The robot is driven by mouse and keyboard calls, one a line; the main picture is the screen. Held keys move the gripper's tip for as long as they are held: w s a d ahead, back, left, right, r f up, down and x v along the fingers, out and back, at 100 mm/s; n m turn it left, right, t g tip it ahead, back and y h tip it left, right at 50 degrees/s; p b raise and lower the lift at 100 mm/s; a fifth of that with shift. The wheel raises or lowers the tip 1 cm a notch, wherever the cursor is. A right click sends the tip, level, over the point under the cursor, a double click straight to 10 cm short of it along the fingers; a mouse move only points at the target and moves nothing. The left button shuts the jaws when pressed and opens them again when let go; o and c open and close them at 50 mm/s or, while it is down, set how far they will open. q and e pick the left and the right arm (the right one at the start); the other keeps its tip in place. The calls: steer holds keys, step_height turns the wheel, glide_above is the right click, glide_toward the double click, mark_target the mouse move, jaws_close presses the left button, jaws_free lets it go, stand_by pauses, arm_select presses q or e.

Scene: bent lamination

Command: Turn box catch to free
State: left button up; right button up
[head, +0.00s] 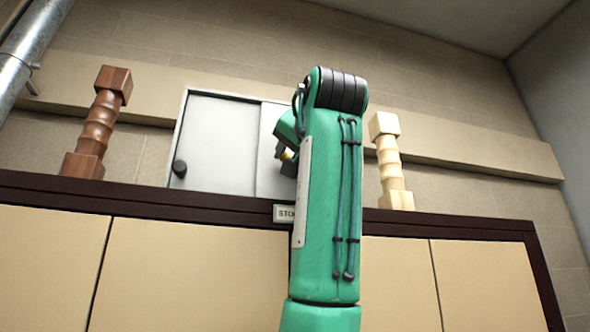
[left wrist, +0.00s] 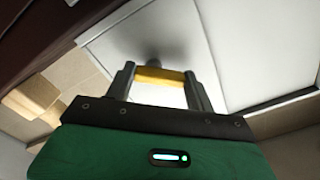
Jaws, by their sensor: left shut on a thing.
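My left gripper (left wrist: 160,82) is shut on a yellow bar, which looks like the catch (left wrist: 160,74), in the left wrist view. The bar lies crosswise between the two dark fingers, in front of a pale panel. A dark round shape shows just behind it. In the head view, the pale grey box (head: 222,145) stands in the middle, with a black round knob (head: 179,168) at its left. My green left arm covers its right part. A bit of the yellow catch (head: 288,156) shows beside the arm, with the dark gripper (head: 283,153) mostly hidden. My right gripper is not in view.
A dark wooden turned post (head: 97,124) stands left of the box and a pale one (head: 388,160) right of it. Both rise behind the dark edge (head: 150,205) of a tan-panelled front. A small sign (head: 284,213) on that edge is partly covered. A metal pipe (head: 30,50) runs at upper left.

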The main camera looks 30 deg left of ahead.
arm_select(q)
steer(key=m+b, duration=0.2)
steer(key=m, duration=0.4)
steer(key=shift+w+d+r, duration=0.1)
steer(key=m+b, duration=0.1)
steer(key=m, duration=0.2)
steer(key=shift+w+d+m, duration=0.1)
steer(key=shift+w+m, duration=0.05)
steer(key=shift+m, duration=0.25)
steer(key=shift+m+b, duration=0.3)
steer(key=shift+m, duration=0.1)
steer(key=o, duration=1)
steer(key=shift+d+r, duration=0.1)
